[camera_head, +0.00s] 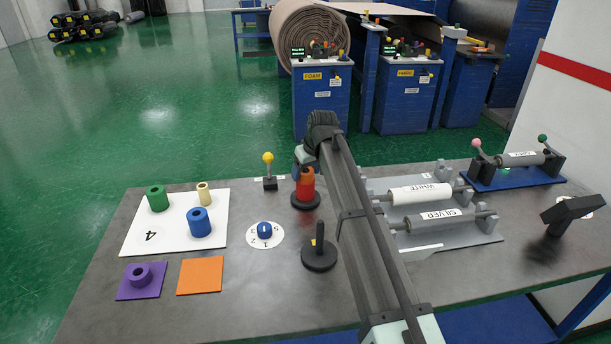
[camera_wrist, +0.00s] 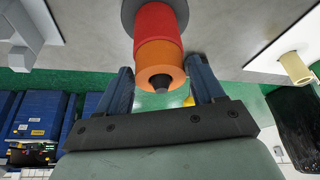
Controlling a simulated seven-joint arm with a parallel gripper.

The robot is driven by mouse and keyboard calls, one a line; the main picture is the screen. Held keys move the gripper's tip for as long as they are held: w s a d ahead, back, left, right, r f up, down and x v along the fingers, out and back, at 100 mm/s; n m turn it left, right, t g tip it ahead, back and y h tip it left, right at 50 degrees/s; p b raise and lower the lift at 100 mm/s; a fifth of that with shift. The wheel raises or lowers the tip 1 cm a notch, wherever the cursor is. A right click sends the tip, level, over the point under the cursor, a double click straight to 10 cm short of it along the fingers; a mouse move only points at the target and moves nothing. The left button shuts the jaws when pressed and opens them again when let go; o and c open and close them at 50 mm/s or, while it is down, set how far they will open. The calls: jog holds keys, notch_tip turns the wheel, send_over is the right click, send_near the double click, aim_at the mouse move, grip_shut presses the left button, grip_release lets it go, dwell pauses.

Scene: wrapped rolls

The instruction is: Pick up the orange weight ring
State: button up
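The orange weight ring (camera_head: 306,174) sits on top of a red ring (camera_head: 306,189) on an upright post with a round black base (camera_head: 305,203). In the wrist view the orange ring (camera_wrist: 160,60) is above the red ring (camera_wrist: 158,26) on the same post, and the dark post tip shows through its hole. My gripper (camera_wrist: 160,67) is open, with one blue-grey finger on each side of the orange ring and gaps visible between fingers and ring. In the head view my gripper (camera_head: 300,160) is at the post's top, partly hidden by my arm.
An empty black post (camera_head: 319,250) stands just in front. Left are a yellow-knobbed lever (camera_head: 268,170), a blue dial (camera_head: 265,230) and a white board (camera_head: 160,238) with green, blue and cream rings. A roller rack (camera_head: 465,240) lies right. The grey tabletop's front is mostly clear.

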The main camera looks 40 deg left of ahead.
jog(key=c, duration=0.9)
jog(key=shift+r, duration=0.1)
